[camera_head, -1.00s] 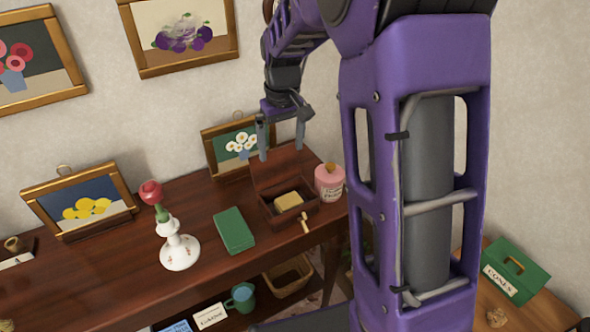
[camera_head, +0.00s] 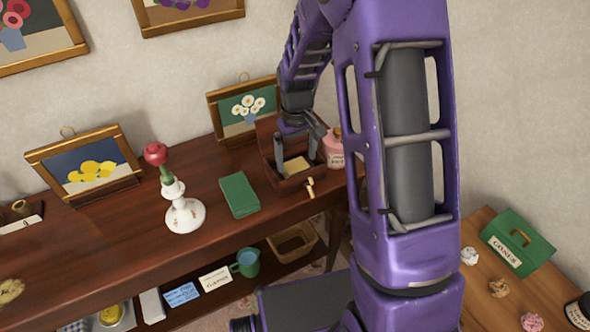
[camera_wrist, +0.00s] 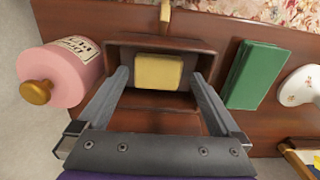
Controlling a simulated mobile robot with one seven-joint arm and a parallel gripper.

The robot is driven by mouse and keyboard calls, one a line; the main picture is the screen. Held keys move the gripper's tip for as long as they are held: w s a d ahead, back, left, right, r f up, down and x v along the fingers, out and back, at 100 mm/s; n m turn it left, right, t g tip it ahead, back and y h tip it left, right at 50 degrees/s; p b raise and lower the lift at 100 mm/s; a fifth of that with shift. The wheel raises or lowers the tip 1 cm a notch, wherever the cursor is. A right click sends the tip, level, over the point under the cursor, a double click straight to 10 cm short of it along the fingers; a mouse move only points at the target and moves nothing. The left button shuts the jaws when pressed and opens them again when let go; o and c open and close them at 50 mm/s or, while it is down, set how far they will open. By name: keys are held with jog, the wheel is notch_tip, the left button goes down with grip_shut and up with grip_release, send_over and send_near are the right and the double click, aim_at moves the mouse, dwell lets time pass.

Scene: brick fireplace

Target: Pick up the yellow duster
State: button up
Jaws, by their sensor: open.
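The yellow duster (camera_head: 296,166) is a small folded pad lying inside an open dark wooden box (camera_head: 291,184) on the mantel-like table. In the wrist view the duster (camera_wrist: 158,72) lies flat on the bottom of the box (camera_wrist: 205,57), toward its far wall. My gripper (camera_head: 297,165) is open and points down over the box. In the wrist view its two fingers (camera_wrist: 161,82) stand wide apart on either side of the duster, with nothing between them. I cannot tell how far the fingertips are above the duster.
A pink jar (camera_head: 333,149) stands close beside the box. A daisy picture (camera_head: 246,108) stands behind. A small yellow key-like piece (camera_head: 310,188) is at the box front.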

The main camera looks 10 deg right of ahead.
aim_at(297, 168)
notch_tip(297, 168, down, 4)
jog(key=shift+d+f, duration=0.1)
jog(key=shift+f, duration=0.15)
jog(key=shift+c, duration=0.3)
jog(key=c, duration=1)
jog(key=shift+r, duration=0.1)
notch_tip(297, 168, up, 10)
jog(key=shift+f+p, duration=0.1)
jog(key=shift+p, duration=0.25)
